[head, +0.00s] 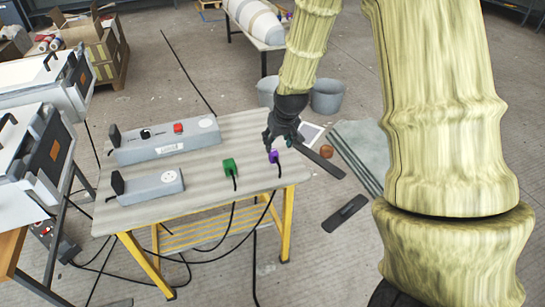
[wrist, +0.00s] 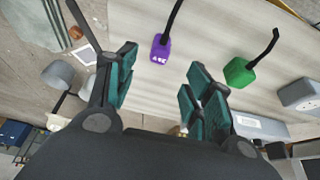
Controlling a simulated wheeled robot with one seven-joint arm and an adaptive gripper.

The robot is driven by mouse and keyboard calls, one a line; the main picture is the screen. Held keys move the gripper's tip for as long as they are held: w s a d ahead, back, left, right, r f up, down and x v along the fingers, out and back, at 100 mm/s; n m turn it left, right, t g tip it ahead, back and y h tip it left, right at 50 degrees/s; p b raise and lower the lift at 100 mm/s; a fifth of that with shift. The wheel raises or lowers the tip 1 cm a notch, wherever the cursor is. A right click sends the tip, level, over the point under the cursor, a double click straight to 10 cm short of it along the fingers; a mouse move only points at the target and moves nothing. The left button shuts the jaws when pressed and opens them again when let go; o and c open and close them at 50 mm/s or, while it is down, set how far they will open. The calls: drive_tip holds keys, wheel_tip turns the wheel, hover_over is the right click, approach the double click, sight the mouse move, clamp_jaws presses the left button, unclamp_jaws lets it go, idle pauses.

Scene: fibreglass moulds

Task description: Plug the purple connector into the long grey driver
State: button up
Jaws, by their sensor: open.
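The purple connector (head: 274,157) stands near the right edge of the table, with a black cable running from it. In the wrist view the purple connector (wrist: 160,48) lies ahead of the gap between my fingers, apart from both. My gripper (head: 284,137) is open and empty, above and just behind the connector; its spread fingers also show in the wrist view (wrist: 164,88). The long grey driver (head: 167,142) lies along the far left of the table, with a red button and a black knob on top. Its socket is hard to make out in these views.
A green connector (head: 229,167) with a cable stands left of the purple one. A shorter grey driver (head: 150,187) lies at the table's front left. The wooden table (head: 205,190) has clear room in the middle. Cables hang below its front edge. Grey buckets (head: 327,96) stand behind.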

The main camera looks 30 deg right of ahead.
sight(274, 151)
drive_tip(key=shift+x, duration=2.1)
drive_tip(key=shift+x, duration=2.6)
drive_tip(key=shift+w+r, duration=0.1)
drive_tip(key=shift+w, duration=0.1)
drive_tip(key=c, duration=1)
